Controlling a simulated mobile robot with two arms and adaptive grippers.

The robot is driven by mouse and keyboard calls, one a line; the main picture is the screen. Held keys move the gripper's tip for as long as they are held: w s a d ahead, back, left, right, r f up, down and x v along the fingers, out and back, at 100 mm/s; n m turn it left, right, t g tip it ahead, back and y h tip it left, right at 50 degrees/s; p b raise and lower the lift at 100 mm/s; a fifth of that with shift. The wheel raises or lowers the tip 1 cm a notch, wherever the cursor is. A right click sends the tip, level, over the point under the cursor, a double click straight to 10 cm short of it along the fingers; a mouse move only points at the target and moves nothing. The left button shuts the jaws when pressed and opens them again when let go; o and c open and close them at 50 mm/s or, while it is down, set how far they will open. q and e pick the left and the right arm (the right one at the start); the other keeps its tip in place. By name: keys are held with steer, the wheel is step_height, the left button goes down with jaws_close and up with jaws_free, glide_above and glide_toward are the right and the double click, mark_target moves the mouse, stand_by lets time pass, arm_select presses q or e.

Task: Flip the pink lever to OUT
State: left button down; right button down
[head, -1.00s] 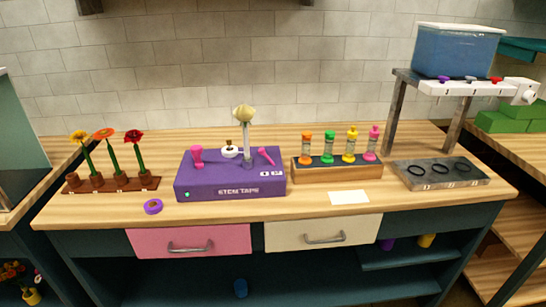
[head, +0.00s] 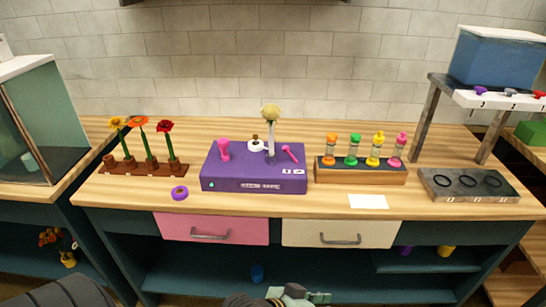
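The purple stem tape machine (head: 225,172) stands on the wooden counter, left of its middle. A thin pink lever (head: 290,153) is on the right part of its top, leaning with its upper end to the left. White label plates (head: 292,171) are on the front below the lever; their lettering is too small to read. A thicker pink knob-like part (head: 224,150) is on the machine's left side. A pale flower (head: 270,111) stands upright at the machine's middle. Parts of my arms show at the bottom edge, but no fingertips show, and nothing of mine touches the machine.
A purple tape roll (head: 180,193) lies at front left, near a brown rack (head: 140,167) of flowers. A wooden holder (head: 360,175) with several coloured bottles and a white card (head: 368,202) are to the right. A metal stand (head: 420,115) holds a blue tank (head: 498,60).

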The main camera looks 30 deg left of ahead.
arm_select(q)
steer(key=w+a+r+n+t, duration=0.2)
steer(key=w+r+n+t, duration=0.4)
steer(key=r, duration=0.6)
steer(key=w+a+r+n+t, duration=0.2)
steer(key=w+r+n+t, duration=0.4)
steer(key=r, duration=0.6)
steer(key=w+a+r+n+g+y, duration=0.1)
steer(key=w+a+n+y, duration=0.2)
steer(key=a+n+y, duration=0.4)
steer(key=w+a+n+y, duration=0.3)
steer(key=a+n+y, duration=0.3)
steer(key=a, duration=0.1)
steer(key=n+g+y, duration=0.4)
steer(key=n+g, duration=0.3)
steer(key=n, duration=0.1)
glide_toward(271, 155)
steer(key=s+d+r, duration=0.1)
steer(key=s+d, duration=0.1)
steer(key=d, duration=0.1)
steer(key=shift+s+a+f+g, duration=0.1)
steer(key=shift+s+a+g, duration=0.2)
steer(key=p+x, duration=0.1)
steer(key=x, duration=0.9)
steer(key=shift+w+d+p, duration=0.1)
steer(key=shift+w+p, duration=0.05)
steer(key=shift+p, duration=0.15)
